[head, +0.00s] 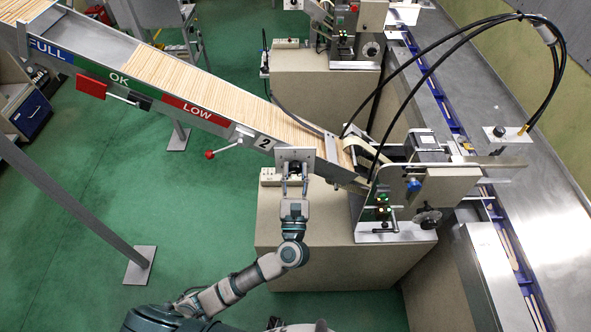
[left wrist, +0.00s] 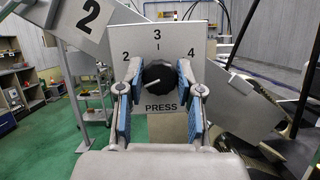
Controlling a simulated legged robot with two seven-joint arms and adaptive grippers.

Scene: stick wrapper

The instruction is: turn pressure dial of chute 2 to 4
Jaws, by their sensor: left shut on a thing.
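The pressure dial (left wrist: 158,78) is a round black knob with a pale pointer line, on a grey panel (left wrist: 177,46) marked 2, 3, 4 and PRESS. In the left wrist view the pointer slants down to the left, below the 2 mark. My left gripper (left wrist: 157,85) is shut on the dial, with a blue-padded finger on each side of it. In the head view my left gripper (head: 293,184) reaches up to the panel (head: 296,155) below the chute (head: 190,90), next to its 2 sign (head: 264,142). My right gripper is not in view.
The chute carries many wooden sticks and FULL, OK and LOW labels. A red-knobbed lever (head: 210,154) sticks out left of the panel. A machine with a blue knob (head: 413,184) and black hoses stands to the right. Green floor (head: 150,200) is open at the left.

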